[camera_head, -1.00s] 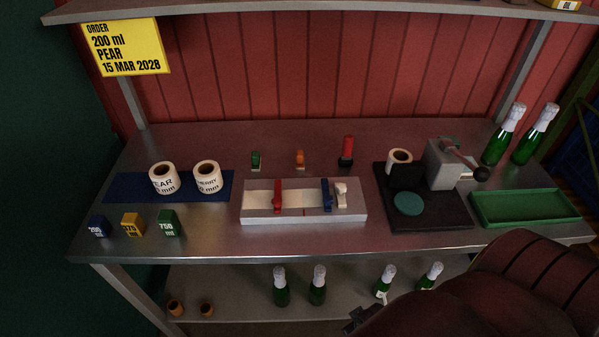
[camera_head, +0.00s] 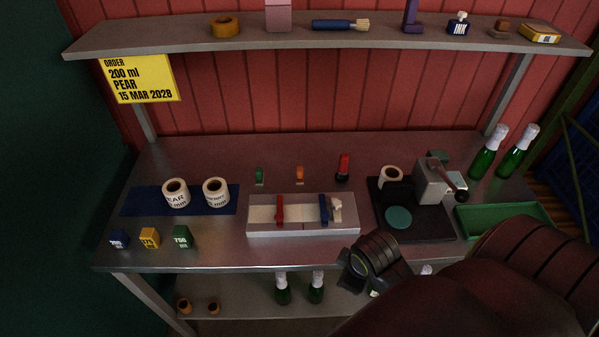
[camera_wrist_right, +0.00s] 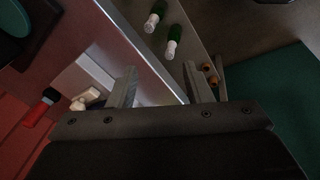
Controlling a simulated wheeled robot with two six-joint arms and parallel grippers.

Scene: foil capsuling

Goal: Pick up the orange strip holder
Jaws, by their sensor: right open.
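The small orange strip holder (camera_head: 299,173) stands upright at the back of the metal bench, between a green one (camera_head: 259,175) and a taller red one (camera_head: 343,167). My right gripper (camera_head: 346,274) is in front of the bench's front edge, right of the centre, well short of the orange holder. In the right wrist view its two fingers (camera_wrist_right: 160,84) are spread, with nothing between them. The orange holder does not show in that view. My left gripper is not in view.
A pale tray (camera_head: 260,229) with red, blue and white pieces lies between the gripper and the holder. A black-based press (camera_head: 430,229) stands right of it, two label rolls (camera_head: 175,194) left. A shelf (camera_head: 180,43) hangs above the back.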

